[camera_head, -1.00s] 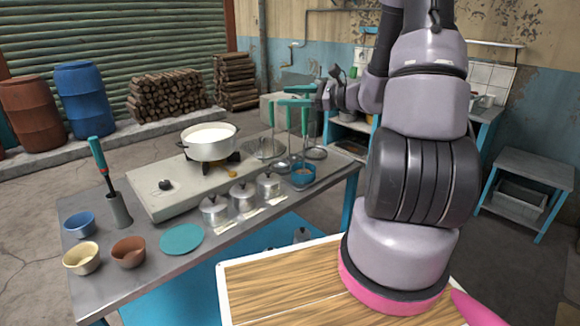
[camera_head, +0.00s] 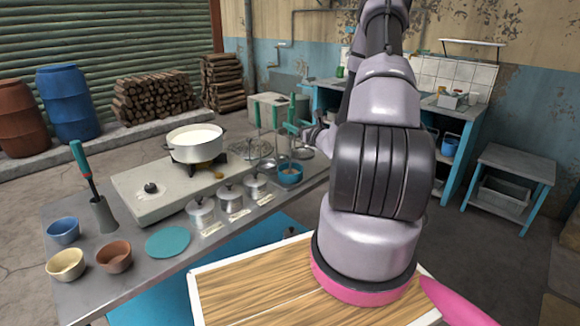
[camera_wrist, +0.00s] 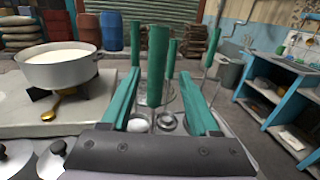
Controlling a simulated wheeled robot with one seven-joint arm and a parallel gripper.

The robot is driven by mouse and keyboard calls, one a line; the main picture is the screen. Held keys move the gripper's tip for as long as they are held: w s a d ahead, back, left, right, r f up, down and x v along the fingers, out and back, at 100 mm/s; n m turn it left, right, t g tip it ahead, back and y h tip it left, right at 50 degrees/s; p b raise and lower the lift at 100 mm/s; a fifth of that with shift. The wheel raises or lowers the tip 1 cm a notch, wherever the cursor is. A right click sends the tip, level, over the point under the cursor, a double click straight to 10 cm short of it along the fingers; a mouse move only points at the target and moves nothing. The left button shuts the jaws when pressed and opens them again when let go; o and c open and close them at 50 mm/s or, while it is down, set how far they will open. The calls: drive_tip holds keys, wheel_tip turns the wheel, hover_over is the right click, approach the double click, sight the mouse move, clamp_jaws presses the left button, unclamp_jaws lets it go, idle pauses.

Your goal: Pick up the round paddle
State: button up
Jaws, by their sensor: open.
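Several tools with upright green handles stand at the far right end of the metal table, including handles (camera_head: 257,110) and (camera_head: 275,116) in the head view. Round heads sit at their bases, one of them a wide mesh-like disc (camera_head: 251,150); I cannot tell which is the round paddle. My gripper (camera_wrist: 160,76) is open, its green fingers pointing forward. In the wrist view a near green handle (camera_wrist: 157,65) shows between the fingers, with no clear contact. A round metal head (camera_wrist: 168,122) shows below. In the head view my arm partly hides this area.
A white pot (camera_head: 195,143) of milk stands on the stove, left of the tools. Lidded metal pots (camera_head: 201,213), a blue cup (camera_head: 290,173), small bowls (camera_head: 114,257) and a teal disc (camera_head: 168,242) share the table. A green-handled tool (camera_head: 84,168) stands in a holder.

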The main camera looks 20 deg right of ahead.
drive_tip(key=w, duration=0.2)
drive_tip(key=w+a, duration=0.1)
drive_tip(key=w, duration=0.2)
drive_tip(key=shift+a+r, duration=0.15)
clamp_jaws()
